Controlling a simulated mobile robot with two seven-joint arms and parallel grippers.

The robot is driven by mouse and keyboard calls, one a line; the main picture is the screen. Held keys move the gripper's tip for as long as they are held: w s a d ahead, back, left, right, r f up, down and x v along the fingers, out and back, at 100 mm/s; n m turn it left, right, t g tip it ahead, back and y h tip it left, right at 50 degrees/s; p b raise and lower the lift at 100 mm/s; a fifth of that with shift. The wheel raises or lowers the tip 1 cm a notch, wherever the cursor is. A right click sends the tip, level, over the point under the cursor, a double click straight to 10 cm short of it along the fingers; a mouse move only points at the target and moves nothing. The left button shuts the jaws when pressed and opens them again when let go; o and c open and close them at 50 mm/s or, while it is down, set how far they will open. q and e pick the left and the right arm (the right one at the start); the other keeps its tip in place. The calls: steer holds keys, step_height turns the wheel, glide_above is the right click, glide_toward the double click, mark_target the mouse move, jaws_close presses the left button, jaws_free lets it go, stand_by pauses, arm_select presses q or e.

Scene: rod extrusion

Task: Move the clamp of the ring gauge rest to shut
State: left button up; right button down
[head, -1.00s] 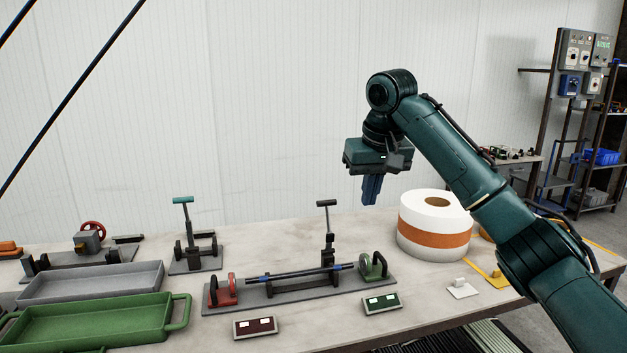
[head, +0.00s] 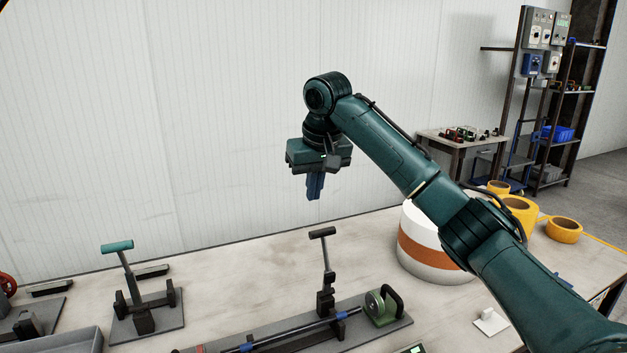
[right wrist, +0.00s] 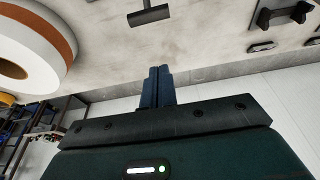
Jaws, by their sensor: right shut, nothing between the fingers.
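The ring gauge rest is a long grey plate (head: 385,335) carrying a rod (head: 290,336) and a green ring gauge (head: 377,305). Its clamp (head: 325,265) stands near the middle of the plate, with a dark T-shaped handle (head: 322,232) raised nearly upright. The right wrist view also shows the dark handle (right wrist: 148,15) beyond the fingertips. My right gripper (head: 314,192) points down above this handle, apart from it. Its blue fingers (right wrist: 157,74) are together and empty. The plate's left part is cut off by the frame. My left gripper is out of view.
A similar rest with a teal T-handle (head: 117,246) stands upright at left. A grey tray (head: 75,343) is at the lower left. A large white roll with an orange band (head: 425,250) stands right of the clamp, partly behind my arm. Yellow rings (head: 564,229) lie farther right.

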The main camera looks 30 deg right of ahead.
arm_select(q)
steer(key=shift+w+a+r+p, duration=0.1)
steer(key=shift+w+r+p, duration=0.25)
steer(key=shift+p, duration=0.45)
arm_select(e)
step_height(320, 180, down, 6)
steer(key=s, duration=0.2)
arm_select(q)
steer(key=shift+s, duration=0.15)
